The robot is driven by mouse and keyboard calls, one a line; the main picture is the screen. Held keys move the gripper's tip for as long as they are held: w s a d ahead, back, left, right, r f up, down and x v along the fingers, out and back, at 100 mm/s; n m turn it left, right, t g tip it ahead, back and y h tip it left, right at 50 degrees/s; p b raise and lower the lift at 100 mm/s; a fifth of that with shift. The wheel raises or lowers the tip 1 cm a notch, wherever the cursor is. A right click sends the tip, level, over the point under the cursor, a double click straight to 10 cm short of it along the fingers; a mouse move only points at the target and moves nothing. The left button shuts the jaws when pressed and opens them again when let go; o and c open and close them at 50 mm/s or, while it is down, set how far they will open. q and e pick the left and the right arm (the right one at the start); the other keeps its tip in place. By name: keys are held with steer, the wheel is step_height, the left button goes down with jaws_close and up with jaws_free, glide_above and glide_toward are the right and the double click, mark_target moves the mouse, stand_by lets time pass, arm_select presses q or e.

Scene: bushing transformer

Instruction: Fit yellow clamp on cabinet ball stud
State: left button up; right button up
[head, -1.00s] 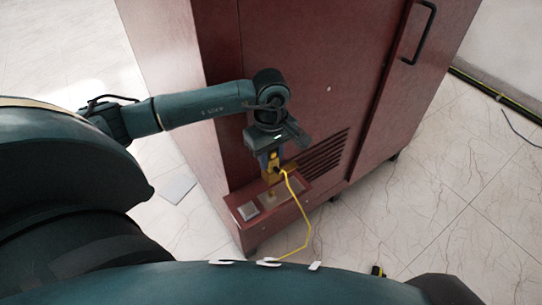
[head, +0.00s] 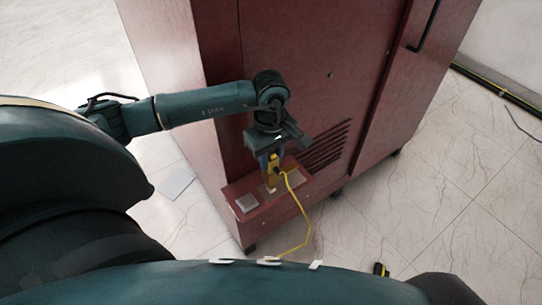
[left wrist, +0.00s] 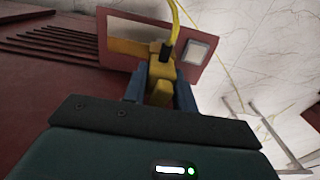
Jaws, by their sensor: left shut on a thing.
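My left gripper (head: 270,168) is shut on the yellow clamp (head: 274,172), in front of the red cabinet (head: 300,70) and over its low red ledge. In the left wrist view the blue fingers flank the yellow clamp (left wrist: 158,78), and a black cable fitting with a yellow cable (left wrist: 175,22) comes off it. The clamp's lower end is close to the ledge; I cannot tell if it touches. I cannot make out a ball stud, which the clamp and gripper may hide. My right gripper is not in view.
The ledge (head: 262,212) bears a pale square plate (head: 247,203) left of the clamp and another pale patch right of it. Vent slots (head: 322,148) lie behind. The yellow cable droops to the floor.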

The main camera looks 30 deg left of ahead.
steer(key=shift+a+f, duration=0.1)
arm_select(q)
steer(key=shift+f, duration=0.15)
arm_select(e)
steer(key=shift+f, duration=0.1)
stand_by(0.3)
arm_select(q)
steer(key=shift+f+b, duration=0.25)
steer(key=shift+b, duration=0.2)
steer(key=shift+f+b, duration=0.75)
steer(key=shift+f, duration=0.25)
steer(key=shift+b, duration=0.3)
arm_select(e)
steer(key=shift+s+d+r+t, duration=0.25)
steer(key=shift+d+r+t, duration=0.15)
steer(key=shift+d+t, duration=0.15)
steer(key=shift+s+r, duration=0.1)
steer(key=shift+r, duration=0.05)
arm_select(q)
steer(key=shift+f+b, duration=0.3)
steer(key=shift+f, duration=0.05)
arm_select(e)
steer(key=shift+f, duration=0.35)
